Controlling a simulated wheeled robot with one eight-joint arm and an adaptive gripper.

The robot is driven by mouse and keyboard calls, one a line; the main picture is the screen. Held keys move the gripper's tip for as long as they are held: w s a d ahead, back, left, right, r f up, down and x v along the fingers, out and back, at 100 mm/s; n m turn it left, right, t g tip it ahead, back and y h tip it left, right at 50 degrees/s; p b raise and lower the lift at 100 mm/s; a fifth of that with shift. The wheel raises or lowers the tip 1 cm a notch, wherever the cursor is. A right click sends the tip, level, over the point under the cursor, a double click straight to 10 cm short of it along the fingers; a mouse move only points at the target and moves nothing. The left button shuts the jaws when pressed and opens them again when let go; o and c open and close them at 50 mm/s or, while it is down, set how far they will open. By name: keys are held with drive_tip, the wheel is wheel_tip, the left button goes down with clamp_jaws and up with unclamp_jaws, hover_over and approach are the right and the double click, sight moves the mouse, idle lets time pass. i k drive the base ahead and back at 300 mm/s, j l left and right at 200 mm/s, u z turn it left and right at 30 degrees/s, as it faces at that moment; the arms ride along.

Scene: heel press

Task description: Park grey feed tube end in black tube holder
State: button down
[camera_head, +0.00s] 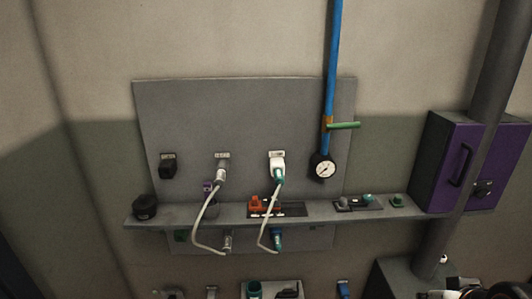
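A pale grey feed tube (207,213) hangs in a loop on the left side of the wall panel. Its upper grey end (222,173) is at a labelled port on the panel, and its lower end (227,243) is at a fitting below the shelf. A black block-like fitting (168,169) sits under a label on the panel, left of the upper tube end. A round black piece (145,207) stands on the shelf's left end. I cannot tell for certain which black piece is the tube holder. My gripper's fingertips do not show.
A second pale tube (267,225) runs from a white connector (277,162) to a green-blue fitting. The shelf (320,216) carries a red-orange piece (265,203). A blue pipe (333,60) with a gauge (322,168) and a purple-fronted cabinet (465,160) stand right. Dark parts crowd the lower right.

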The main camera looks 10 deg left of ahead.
sight(221, 178)
drive_tip(key=u, duration=1.5)
drive_tip(key=i+l+z, duration=0.5)
drive_tip(key=l+z, duration=0.15)
drive_tip(key=l, duration=0.1)
